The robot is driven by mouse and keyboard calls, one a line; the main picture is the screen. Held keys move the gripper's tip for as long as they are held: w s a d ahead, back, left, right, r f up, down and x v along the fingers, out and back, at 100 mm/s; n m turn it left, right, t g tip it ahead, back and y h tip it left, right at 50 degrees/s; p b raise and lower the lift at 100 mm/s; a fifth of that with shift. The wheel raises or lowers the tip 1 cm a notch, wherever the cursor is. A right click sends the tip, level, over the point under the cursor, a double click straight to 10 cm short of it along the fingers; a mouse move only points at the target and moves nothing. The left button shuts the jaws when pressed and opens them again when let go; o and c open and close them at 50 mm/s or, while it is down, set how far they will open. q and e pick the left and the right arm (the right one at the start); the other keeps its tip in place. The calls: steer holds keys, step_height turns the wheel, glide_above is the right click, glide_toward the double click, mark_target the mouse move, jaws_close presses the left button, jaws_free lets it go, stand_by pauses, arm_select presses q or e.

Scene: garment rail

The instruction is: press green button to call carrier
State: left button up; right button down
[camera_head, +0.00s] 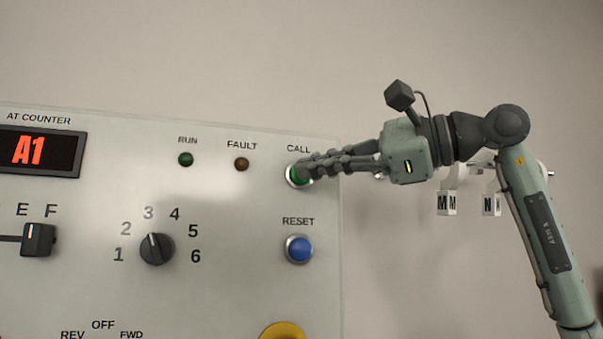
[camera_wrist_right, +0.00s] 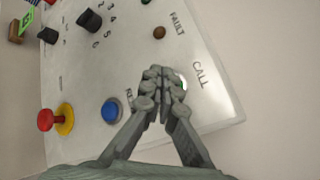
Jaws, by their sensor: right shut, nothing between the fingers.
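The green button (camera_head: 295,179) sits in a silver ring under the word CALL on the light grey control panel (camera_head: 240,215). My right gripper (camera_head: 306,168) is shut and empty, with its fingertips over the button in the head view. The fingertips cover part of the button; I cannot tell for sure whether they touch it. In the right wrist view the shut fingers (camera_wrist_right: 158,80) point at the panel beside the CALL label, and they hide nearly all of the button. My left gripper is not in view.
A blue RESET button (camera_head: 299,249) sits below the green one. The panel also has a rotary knob (camera_head: 156,249), a slider knob (camera_head: 38,239), RUN and FAULT lamps, and an A1 display (camera_head: 38,151). A red knob on yellow (camera_wrist_right: 46,120) stands out. Tags M and N (camera_head: 446,203) hang behind my arm.

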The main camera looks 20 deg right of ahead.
steer(key=shift+w, duration=0.15)
steer(key=shift+w, duration=0.25)
